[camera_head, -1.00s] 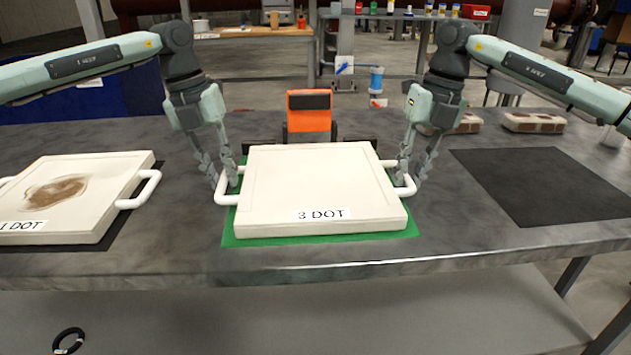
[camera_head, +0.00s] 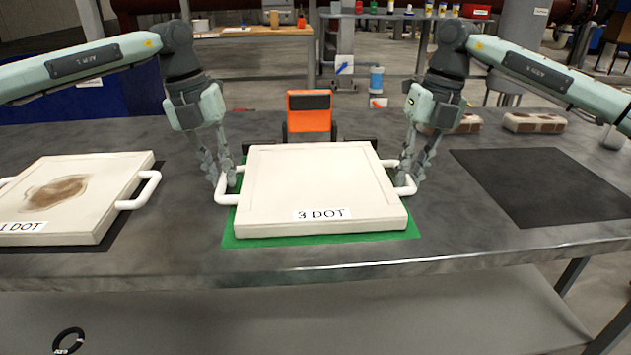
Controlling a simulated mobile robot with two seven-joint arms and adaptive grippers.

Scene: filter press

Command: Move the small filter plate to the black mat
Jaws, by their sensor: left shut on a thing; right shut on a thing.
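A white filter plate labelled "3 DOT" (camera_head: 318,185) lies flat on the green mat (camera_head: 236,241) in the middle of the table. My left gripper (camera_head: 223,186) is shut on its left white handle. My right gripper (camera_head: 407,178) is shut on its right white handle. A second white plate labelled "1 DOT" (camera_head: 105,190), with a brown stain, lies on a dark mat (camera_head: 132,225) at the left. An empty black mat (camera_head: 545,185) lies at the right. I cannot tell by size which plate is the small one.
An orange device (camera_head: 309,112) stands just behind the middle plate. Brick-like blocks (camera_head: 534,122) lie at the back right. The table's front edge (camera_head: 400,266) is close to the green mat. Bare table lies between the green and black mats.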

